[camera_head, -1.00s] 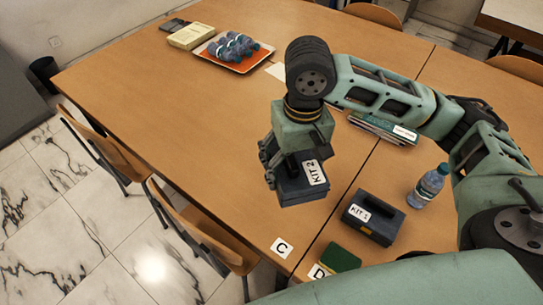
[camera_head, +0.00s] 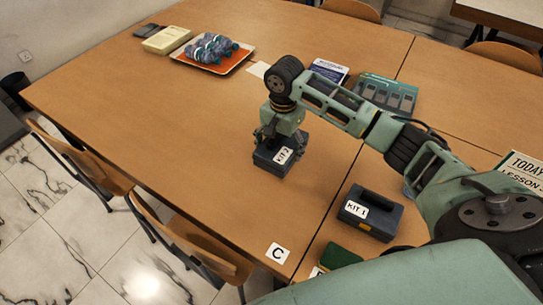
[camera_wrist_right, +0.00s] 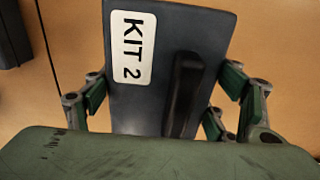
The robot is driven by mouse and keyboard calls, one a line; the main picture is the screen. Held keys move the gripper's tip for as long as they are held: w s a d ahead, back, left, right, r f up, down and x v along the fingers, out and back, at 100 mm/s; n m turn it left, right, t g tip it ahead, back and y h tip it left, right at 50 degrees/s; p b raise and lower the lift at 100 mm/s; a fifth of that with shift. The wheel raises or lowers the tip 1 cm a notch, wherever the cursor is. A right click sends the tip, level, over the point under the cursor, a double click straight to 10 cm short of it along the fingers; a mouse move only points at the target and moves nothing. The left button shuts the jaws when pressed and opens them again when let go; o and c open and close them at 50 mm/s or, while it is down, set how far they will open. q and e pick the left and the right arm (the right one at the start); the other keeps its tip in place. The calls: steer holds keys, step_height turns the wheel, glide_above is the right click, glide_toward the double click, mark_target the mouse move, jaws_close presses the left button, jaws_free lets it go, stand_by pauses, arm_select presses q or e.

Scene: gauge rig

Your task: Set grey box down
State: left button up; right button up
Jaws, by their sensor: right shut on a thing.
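The grey box labelled KIT 2 (camera_head: 272,164) is in my right gripper (camera_head: 279,135), over the middle of the wooden table (camera_head: 200,130). I cannot tell whether its base touches the table. In the right wrist view the box (camera_wrist_right: 215,40) fills the space between the fingers, with its dark handle and white KIT 2 label facing the camera. The fingers of my right gripper show on both sides of it. A second grey box labelled KIT 1 (camera_head: 383,226) stands to the right, nearer the front. My left gripper is not in view.
A card marked C (camera_head: 277,253) and a green object (camera_head: 340,257) lie near the front edge. An orange tray (camera_head: 217,66) with blue-grey items is at the back left. Booklets (camera_head: 388,93) lie behind my arm. Table left of the box is clear.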

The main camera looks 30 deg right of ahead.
steer(key=shift+w+a+f, duration=0.7)
steer(key=shift+w+a, duration=0.2)
steer(key=shift+w, duration=0.1)
steer(key=shift+w+a+f, duration=0.15)
steer(key=shift+f, duration=0.3)
step_height(320, 180, down, 2)
steer(key=shift+f, duration=0.75)
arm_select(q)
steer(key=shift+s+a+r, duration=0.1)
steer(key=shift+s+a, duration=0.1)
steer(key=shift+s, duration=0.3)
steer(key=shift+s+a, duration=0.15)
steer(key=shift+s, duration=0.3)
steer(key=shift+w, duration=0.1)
arm_select(e)
steer(key=o, duration=1.6)
steer(key=shift+f, duration=0.1)
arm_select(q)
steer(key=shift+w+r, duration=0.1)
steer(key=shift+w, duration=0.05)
